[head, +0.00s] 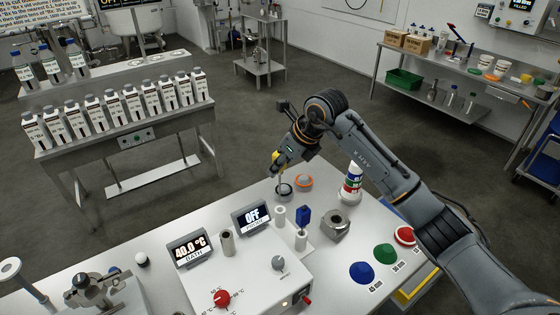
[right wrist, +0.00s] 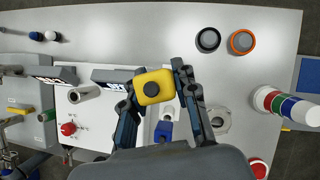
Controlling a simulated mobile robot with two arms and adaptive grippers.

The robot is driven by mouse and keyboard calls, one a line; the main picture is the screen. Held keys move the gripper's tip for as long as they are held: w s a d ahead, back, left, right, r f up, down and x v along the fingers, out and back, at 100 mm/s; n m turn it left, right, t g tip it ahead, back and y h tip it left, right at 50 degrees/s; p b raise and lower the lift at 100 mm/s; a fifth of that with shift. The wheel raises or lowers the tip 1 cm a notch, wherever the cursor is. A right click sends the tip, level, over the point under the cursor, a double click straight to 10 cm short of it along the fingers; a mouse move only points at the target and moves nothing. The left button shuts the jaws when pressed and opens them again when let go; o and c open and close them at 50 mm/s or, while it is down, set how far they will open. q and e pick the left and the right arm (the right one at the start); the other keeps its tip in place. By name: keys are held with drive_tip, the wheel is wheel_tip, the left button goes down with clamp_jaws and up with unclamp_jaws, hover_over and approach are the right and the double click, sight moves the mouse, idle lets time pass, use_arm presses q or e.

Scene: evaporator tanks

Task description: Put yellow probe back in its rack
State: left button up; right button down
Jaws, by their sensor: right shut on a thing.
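My right gripper (head: 277,164) is shut on the yellow probe. The probe's yellow handle (right wrist: 153,87) sits between the two fingertips in the right wrist view and also shows in the head view (head: 275,157). It is held above the bench; its lower part is hard to make out. The rack (head: 299,236) is a small white stand behind the bath controller. A blue probe (head: 303,215) stands upright in it, beside a white, empty-looking holder tube (head: 280,216). In the wrist view, the blue probe (right wrist: 165,131) is just below the yellow handle. My left gripper is not in view.
A dark-topped cup (head: 284,190) and an orange-ringed cup (head: 304,181) stand at the bench's far edge. Nearby are a striped bottle stack (head: 351,184), a metal block (head: 336,226) and blue, green and red cones. The bath controller (head: 245,280) and two displays stand left.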

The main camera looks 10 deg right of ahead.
drive_tip(key=shift+f+b, duration=0.3)
drive_tip(key=shift+f, duration=0.55)
drive_tip(key=shift+f+b, duration=0.55)
drive_tip(key=shift+f, duration=0.3)
drive_tip(key=shift+f+b, duration=0.6)
drive_tip(key=shift+f, duration=0.2)
use_arm(q)
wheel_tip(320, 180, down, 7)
drive_tip(key=b, duration=0.3)
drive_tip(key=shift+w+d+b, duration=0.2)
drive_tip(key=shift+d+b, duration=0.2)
use_arm(e)
drive_tip(key=shift+f, duration=2.4)
